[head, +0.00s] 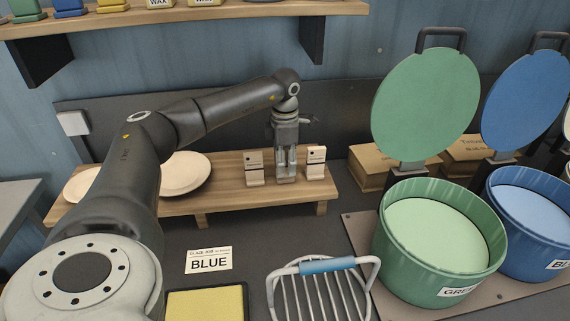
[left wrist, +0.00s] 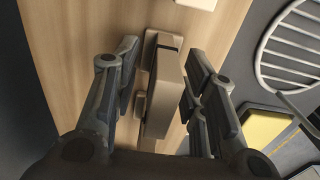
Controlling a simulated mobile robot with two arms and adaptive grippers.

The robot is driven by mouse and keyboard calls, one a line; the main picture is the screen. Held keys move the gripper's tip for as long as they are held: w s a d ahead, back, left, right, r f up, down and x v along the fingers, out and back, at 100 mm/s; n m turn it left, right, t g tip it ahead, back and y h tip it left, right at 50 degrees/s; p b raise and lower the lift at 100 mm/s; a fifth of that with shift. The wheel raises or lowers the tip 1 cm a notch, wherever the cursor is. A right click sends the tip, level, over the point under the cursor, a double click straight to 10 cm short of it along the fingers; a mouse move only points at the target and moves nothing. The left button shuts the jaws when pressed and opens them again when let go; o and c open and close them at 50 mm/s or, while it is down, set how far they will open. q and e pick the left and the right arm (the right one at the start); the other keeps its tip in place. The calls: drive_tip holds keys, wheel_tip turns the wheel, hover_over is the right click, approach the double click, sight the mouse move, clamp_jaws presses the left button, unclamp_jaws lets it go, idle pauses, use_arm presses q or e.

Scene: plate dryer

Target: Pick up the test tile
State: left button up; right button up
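Small beige upright test tiles stand on the wooden shelf bench (head: 230,200). One tile (head: 254,168) is left of my left gripper (head: 286,172), and another tile (head: 316,163) is right of it. The gripper points down at the bench between these two. In the left wrist view, a beige tile (left wrist: 164,95) lies between the two fingers of my left gripper (left wrist: 160,85), with gaps on both sides, so the fingers are open around it. In the head view the fingers mostly hide this tile. Part of another tile (left wrist: 198,4) shows at the top. My right gripper is not in view.
Pale plates (head: 185,173) lie on the bench's left part. In front are a BLUE card (head: 208,260), a yellow pad (head: 207,303) and a wire rack (head: 322,290). Green (head: 440,240) and blue (head: 535,225) tubs with raised lids stand right. A shelf (head: 200,14) hangs above.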

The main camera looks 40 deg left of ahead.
use_arm(q)
drive_tip(key=shift+f, duration=0.15)
clamp_jaws()
idle(0.4)
